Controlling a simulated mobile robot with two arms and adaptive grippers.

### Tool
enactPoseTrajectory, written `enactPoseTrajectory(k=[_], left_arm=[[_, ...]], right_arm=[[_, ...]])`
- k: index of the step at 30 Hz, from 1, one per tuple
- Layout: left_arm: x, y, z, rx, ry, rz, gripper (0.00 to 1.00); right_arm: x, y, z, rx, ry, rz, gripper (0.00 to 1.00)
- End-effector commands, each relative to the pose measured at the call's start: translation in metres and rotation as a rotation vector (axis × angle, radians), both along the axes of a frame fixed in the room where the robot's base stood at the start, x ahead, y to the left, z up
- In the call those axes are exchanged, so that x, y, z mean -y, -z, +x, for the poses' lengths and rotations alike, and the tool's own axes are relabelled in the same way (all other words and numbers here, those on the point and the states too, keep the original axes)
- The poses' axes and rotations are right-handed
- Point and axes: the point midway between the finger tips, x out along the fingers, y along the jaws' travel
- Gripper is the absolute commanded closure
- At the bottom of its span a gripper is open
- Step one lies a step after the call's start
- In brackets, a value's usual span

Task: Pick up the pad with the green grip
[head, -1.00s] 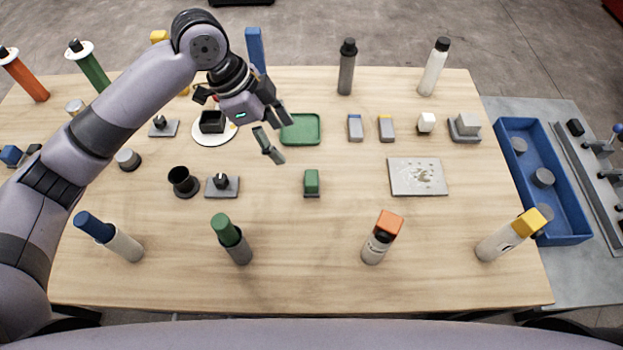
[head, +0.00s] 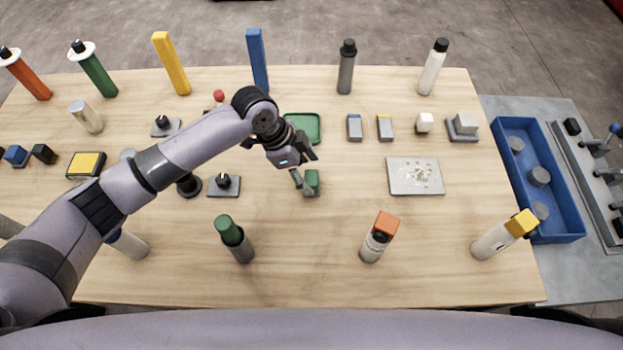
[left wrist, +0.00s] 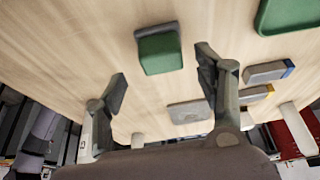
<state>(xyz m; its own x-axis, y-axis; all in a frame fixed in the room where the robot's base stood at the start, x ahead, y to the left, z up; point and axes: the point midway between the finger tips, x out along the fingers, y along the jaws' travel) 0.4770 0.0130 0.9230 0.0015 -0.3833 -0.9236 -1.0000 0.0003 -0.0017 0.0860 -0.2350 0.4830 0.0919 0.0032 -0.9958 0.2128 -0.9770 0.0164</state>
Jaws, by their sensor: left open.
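The pad with the green grip (head: 313,181) stands near the middle of the wooden table. It has a green block on a thin dark base. My left gripper (head: 304,167) is above it and just to its left in the head view, open and empty, covering part of its left edge. In the left wrist view the pad's green grip (left wrist: 160,54) shows ahead of the two spread fingers of my left gripper (left wrist: 162,74), roughly midway between them across the picture. I see no contact with the pad. My right gripper is not in view.
A green tray (head: 303,128) lies behind the pad. A dark-knobbed pad (head: 223,187) stands to its left and a grey speckled plate (head: 415,177) to its right. The table around the pad is clear.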

Motion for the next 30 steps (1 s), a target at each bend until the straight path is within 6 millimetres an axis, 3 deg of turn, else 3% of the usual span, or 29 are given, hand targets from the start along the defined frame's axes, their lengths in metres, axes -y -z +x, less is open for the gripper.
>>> enactPoseTrajectory(k=[3, 7, 16, 30], left_arm=[[0.006, 0.016, 0.002, -0.005, -0.001, 0.001, 0.37], [0.011, 0.031, 0.002, -0.002, 0.001, 0.001, 0.37], [0.013, 0.036, 0.002, 0.0, 0.0, 0.001, 0.37], [0.013, 0.036, 0.002, 0.0, 0.0, 0.001, 0.69]], right_arm=[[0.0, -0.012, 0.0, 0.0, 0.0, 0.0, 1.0], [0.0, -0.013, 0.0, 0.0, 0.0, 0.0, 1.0], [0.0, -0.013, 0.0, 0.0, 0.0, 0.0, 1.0], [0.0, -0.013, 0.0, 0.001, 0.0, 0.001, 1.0]])
